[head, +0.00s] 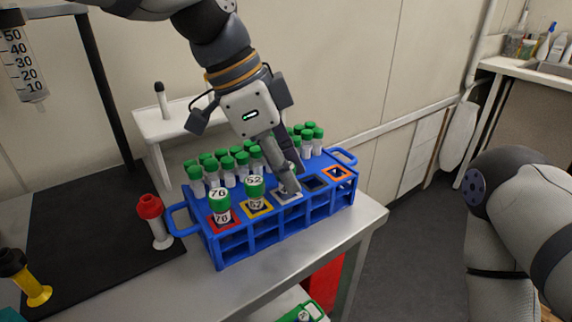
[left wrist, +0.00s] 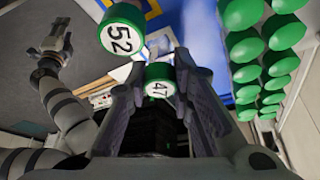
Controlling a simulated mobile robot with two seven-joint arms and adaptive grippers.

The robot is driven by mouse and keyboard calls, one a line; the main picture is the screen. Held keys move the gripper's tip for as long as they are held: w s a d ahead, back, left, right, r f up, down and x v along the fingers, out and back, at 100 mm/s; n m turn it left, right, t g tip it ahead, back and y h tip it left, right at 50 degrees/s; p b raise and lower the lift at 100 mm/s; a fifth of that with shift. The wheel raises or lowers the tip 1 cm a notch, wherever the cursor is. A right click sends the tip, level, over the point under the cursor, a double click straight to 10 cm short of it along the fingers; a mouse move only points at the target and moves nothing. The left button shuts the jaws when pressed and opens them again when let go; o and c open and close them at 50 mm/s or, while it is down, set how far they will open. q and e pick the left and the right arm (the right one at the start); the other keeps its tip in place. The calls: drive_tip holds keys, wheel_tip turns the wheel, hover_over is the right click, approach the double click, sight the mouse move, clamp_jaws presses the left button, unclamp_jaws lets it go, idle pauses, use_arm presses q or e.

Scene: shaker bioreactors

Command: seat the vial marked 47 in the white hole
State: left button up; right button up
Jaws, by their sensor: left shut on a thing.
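My left gripper (head: 288,186) points down at the white-framed hole (head: 287,200) in the front row of the blue rack (head: 262,242). In the left wrist view it (left wrist: 165,92) is shut on the green-capped vial marked 47 (left wrist: 158,80), which stands between the fingers. In the head view the fingers hide this vial, and I cannot tell how deep it sits in the hole. The vial marked 52 (head: 255,190) is in the yellow-framed hole just left; its cap also shows in the left wrist view (left wrist: 122,30). My right gripper (left wrist: 50,45) shows small in the left wrist view, its jaws unclear.
A vial marked 70 (head: 219,203) is in the red-framed hole. Dark-blue (head: 315,184) and orange (head: 337,173) framed holes at right are empty. Several green-capped vials (head: 228,168) fill the back rows. A red-capped tube (head: 154,222) stands left of the rack.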

use_arm(q)
drive_tip(key=shift+f, duration=0.2)
drive_tip(key=o, duration=0.9)
drive_tip(key=shift+o, duration=0.2)
drive_tip(key=v, duration=1.2)
